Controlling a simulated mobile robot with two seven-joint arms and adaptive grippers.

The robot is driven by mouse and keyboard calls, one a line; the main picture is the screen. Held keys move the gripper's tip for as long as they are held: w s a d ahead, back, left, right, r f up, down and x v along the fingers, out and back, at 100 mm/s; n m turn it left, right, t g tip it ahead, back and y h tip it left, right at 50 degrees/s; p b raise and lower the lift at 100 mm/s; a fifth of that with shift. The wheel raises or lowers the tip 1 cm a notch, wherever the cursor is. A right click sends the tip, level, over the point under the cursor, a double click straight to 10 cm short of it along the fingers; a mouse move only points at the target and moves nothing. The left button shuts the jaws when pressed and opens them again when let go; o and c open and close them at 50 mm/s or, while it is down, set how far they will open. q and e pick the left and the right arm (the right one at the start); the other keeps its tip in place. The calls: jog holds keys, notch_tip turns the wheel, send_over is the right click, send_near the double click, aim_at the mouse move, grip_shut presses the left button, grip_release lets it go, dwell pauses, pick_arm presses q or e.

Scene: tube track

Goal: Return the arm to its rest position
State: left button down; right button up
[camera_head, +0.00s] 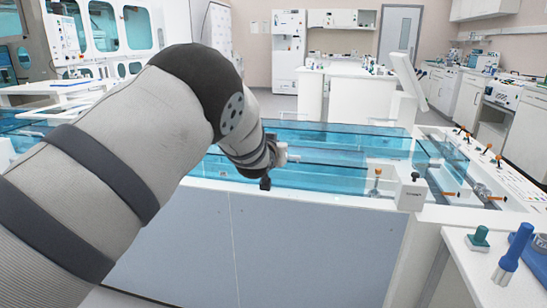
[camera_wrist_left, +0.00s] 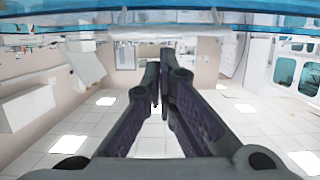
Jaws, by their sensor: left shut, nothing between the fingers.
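My left arm comes in from the left in the head view and covers much of the left half. Its gripper (camera_head: 268,170) is at the far end of the arm, close to the front edge of the blue-covered tank (camera_head: 330,172). In the left wrist view my left gripper (camera_wrist_left: 157,95) shows dark fingers that come together, with nothing between them. The view there is upside down, with floor and ceiling parts around the fingers. My right gripper is not in view.
A white box (camera_head: 411,192) and an orange-topped knob (camera_head: 375,183) stand on the tank's right front rim. A side counter (camera_head: 480,265) at the right front holds a blue-handled tool (camera_head: 514,250) and a green-topped block (camera_head: 479,237). A white bench (camera_head: 355,95) stands behind the tank.

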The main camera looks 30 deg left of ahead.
pick_arm(q)
jog(key=s+d+f+m+g+h+p, duration=0.15)
jog(key=s+f+g, duration=0.25)
jog(key=s+f, duration=1.1)
jog(key=s+d+f+n+g, duration=0.1)
jog(key=s+d+f+g, duration=0.3)
jog(key=s+f, duration=1.1)
jog(key=s+d+g, duration=0.2)
jog(key=s+g, duration=0.1)
jog(key=s, duration=0.8)
jog(key=s+d+f+m+g+h, duration=0.1)
jog(key=s+g, duration=0.2)
jog(key=s, duration=0.9)
jog(key=s+d+f+m+g+h, duration=0.1)
jog(key=s+d+g, duration=0.1)
jog(key=s, duration=0.9)
jog(key=shift+s+d+f+g, duration=0.15)
jog(key=shift+s+d+g, duration=0.2)
jog(key=shift+g, duration=0.25)
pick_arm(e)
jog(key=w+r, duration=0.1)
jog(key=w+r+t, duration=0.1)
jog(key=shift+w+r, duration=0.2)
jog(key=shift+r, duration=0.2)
pick_arm(q)
jog(key=shift+a, duration=0.1)
